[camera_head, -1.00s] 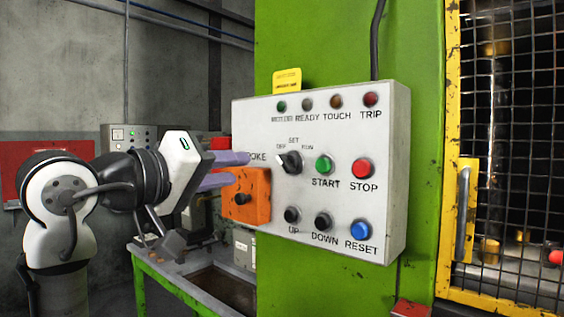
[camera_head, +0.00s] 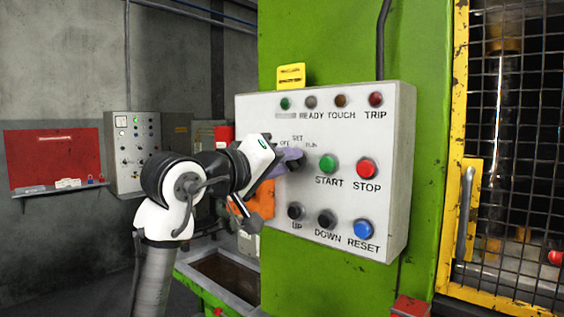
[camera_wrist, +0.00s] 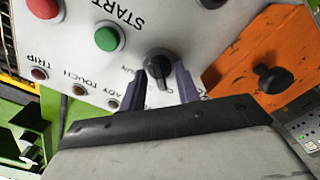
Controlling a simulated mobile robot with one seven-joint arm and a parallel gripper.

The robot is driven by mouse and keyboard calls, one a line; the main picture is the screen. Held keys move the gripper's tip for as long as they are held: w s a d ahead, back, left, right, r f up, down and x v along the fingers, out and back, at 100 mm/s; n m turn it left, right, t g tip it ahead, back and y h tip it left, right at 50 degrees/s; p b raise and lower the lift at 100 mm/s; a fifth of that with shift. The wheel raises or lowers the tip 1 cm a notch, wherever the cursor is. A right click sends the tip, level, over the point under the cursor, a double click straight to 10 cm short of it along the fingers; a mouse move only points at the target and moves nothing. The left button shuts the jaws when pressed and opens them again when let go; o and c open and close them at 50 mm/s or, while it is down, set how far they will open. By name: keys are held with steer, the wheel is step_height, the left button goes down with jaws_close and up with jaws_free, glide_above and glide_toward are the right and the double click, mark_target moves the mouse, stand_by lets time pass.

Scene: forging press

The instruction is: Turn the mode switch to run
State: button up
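The mode switch is a black rotary knob (camera_wrist: 159,66) on the grey control panel (camera_head: 330,105), between the OFF, SET and RUN labels. In the head view my fingers cover it. My gripper (camera_head: 297,159) is at the switch, reaching in from the left. In the wrist view my gripper (camera_wrist: 161,78) has its two purple fingers apart, one on each side of the knob, with small gaps visible. Contact with the knob is not clear. The wrist view shows the panel lettering upside down, and the knob's bar points down the picture. Which label it points to is hard to tell.
The green START button (camera_head: 328,164) and red STOP button (camera_head: 367,169) are right of the switch. UP, DOWN and the blue RESET button (camera_head: 362,229) sit below. An orange box with a black knob (camera_wrist: 273,79) stands close beside the panel. A mesh guard (camera_head: 515,150) is at right.

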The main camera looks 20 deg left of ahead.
jaws_close()
steer(key=shift+m, duration=0.3)
steer(key=shift+m+b, duration=0.7)
steer(key=shift+m, duration=7.9)
jaws_free()
